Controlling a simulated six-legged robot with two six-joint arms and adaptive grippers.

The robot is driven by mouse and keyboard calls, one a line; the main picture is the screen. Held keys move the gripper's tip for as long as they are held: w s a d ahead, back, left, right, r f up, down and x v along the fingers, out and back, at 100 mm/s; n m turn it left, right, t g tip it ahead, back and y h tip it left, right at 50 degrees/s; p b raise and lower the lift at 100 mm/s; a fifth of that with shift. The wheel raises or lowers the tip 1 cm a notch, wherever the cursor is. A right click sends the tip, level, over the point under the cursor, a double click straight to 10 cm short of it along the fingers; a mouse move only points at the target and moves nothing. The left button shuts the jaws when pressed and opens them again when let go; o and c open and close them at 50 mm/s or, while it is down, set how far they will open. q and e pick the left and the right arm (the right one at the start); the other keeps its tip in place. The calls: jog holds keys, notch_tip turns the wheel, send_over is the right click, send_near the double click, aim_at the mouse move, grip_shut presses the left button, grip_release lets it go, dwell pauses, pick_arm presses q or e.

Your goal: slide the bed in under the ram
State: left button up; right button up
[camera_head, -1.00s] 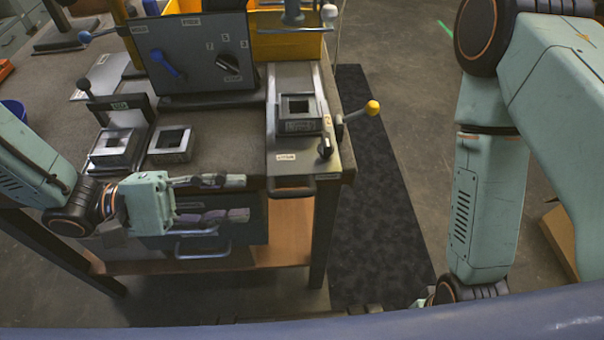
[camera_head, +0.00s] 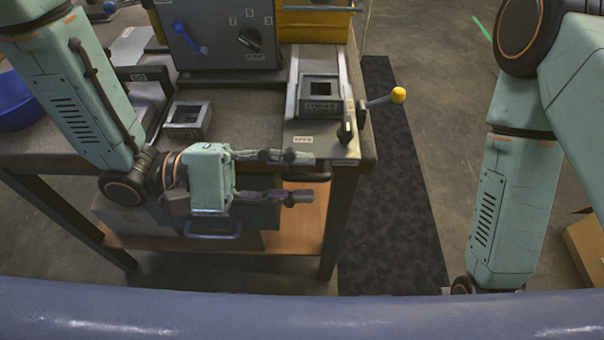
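The bed (camera_head: 303,127) appears to be the grey sliding plate at the right end of the bench, with a dark square-holed block (camera_head: 320,92) on it. Its dark bar handle (camera_head: 312,176) sticks out at the bench's front edge. My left gripper (camera_head: 297,176) is open and empty, fingers pointing right. One finger shows above the handle and one below it in the picture; I cannot tell whether either touches it. I cannot make out the ram; the top of the picture cuts off that area. My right arm hangs at the right, its gripper out of view.
A yellow-knobbed lever (camera_head: 397,95) juts out right of the bed. A grey panel (camera_head: 222,36) with a blue handle and dial stands behind. A second square-holed block (camera_head: 188,121) lies on the bench to the left. A drawer handle (camera_head: 215,236) is below my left gripper.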

pick_arm(q)
jog(key=shift+d, duration=0.8)
jog(key=shift+a, duration=0.15)
jog(key=shift+c, duration=0.2)
jog(key=shift+f, duration=0.1)
grip_shut()
